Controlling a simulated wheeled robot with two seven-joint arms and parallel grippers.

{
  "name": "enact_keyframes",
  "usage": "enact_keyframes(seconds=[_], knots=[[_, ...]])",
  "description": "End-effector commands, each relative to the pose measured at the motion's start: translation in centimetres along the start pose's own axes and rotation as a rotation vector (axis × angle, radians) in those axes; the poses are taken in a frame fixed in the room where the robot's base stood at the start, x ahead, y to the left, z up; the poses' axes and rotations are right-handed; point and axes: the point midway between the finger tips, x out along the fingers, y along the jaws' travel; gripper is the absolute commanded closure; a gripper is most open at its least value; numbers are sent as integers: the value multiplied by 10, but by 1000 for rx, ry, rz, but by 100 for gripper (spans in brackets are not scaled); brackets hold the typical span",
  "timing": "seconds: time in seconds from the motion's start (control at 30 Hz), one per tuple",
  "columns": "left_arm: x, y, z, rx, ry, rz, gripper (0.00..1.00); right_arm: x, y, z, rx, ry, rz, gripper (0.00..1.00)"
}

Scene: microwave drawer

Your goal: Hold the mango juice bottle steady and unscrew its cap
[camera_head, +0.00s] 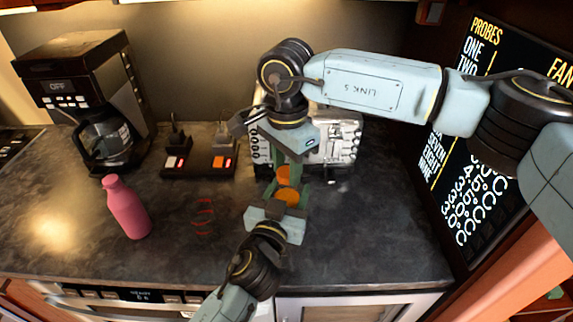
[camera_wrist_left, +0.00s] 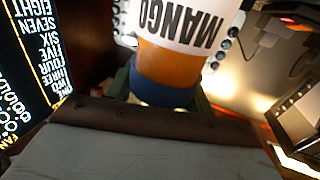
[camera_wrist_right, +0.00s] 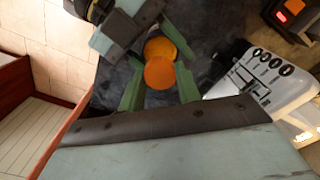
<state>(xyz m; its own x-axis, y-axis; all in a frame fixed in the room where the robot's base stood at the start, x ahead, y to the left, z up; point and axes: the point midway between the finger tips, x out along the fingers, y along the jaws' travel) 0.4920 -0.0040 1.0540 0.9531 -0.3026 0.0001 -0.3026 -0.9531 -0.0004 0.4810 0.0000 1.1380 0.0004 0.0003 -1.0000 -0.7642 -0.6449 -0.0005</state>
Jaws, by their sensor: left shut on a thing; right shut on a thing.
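The mango juice bottle (camera_wrist_left: 172,65) fills the upper middle of the left wrist view, with amber juice, a white MANGO label upside down there, and a dark blue band. My left gripper (camera_head: 289,197) is shut on the bottle, coming from the front. My right gripper (camera_head: 284,176) reaches from the back and is shut on the orange cap. In the right wrist view the cap (camera_wrist_right: 159,72) sits between the green fingers, overlapping an amber round part behind it. Whether the cap is loose from the bottle I cannot tell. The grippers hide much of the bottle.
A pink bottle (camera_head: 126,208) stands on the dark counter (camera_head: 170,254) at left. A coffee maker (camera_head: 88,100) and a switch box (camera_head: 200,164) stand behind. A white appliance (camera_head: 335,145) is behind the grippers. The counter is clear to their right.

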Motion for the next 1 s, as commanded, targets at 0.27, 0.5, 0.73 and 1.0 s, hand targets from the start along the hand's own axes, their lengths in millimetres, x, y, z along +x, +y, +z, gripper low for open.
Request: enact_keyframes(seconds=[0.27,0.5,0.73,1.0], knots=[[0,0,0,-1,-1,-1,100,0,0,1,-523,-2,1,94],[0,0,0,-1,-1,-1,100,0,0,1,-852,-2,1,94],[0,0,0,-1,-1,-1,100,0,0,0,-881,-1,1,94],[0,0,0,-1,-1,-1,100,0,0,1,-883,-2,1,94]])
